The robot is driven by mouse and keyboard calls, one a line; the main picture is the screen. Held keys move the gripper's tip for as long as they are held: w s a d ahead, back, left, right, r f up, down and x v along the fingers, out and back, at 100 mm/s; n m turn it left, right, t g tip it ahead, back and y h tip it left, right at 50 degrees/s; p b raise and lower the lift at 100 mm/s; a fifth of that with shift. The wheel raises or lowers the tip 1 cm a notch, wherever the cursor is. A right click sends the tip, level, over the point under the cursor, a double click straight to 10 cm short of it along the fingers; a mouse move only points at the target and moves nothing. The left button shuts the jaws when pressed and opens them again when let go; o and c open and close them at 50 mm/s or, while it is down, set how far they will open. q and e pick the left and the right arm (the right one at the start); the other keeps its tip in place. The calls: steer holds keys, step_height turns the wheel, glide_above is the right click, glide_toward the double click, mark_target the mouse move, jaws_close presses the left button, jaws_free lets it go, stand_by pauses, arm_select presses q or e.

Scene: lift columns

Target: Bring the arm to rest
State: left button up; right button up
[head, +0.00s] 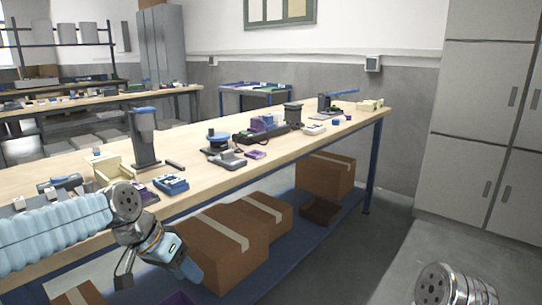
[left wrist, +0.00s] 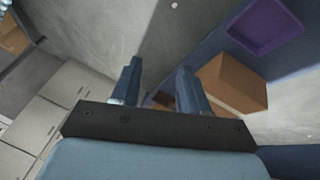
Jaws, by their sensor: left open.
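My left gripper (head: 158,277) hangs in front of the near edge of the long workbench (head: 290,150), below the level of its top, at lower left in the head view. Its ribbed light-blue arm comes in from the left. In the left wrist view the two fingers (left wrist: 158,88) stand apart with nothing between them, so the gripper is open and empty. Part of my right arm (head: 450,288) shows at the lower right of the head view; its gripper is out of the frame.
Tools and small parts, including a grey lift column (head: 143,140), stand on the bench. Cardboard boxes (head: 215,250) and a purple tray (left wrist: 265,27) lie on the blue lower shelf (head: 300,238). Grey cabinets (head: 486,120) stand at right. The floor (head: 385,255) between is clear.

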arm_select(q)
step_height(320, 180, down, 15)
steer(key=w+d+n, duration=0.1)
steer(key=d+n, duration=0.1)
steer(key=d, duration=0.1)
steer(key=s+d+f+n+g, duration=0.15)
steer(key=s+f, duration=0.25)
steer(key=f, duration=0.6)
steer(key=s+d+f+n, duration=0.1)
steer(key=s+d+f, duration=0.25)
steer(key=f, duration=0.55)
steer(key=s+f+n, duration=0.2)
steer(key=s+f, duration=0.7)
steer(key=s, duration=0.1)
steer(key=shift+s+a+g+y, duration=0.25)
steer(key=shift+s+g+y, duration=0.05)
steer(key=shift+s+g, duration=0.1)
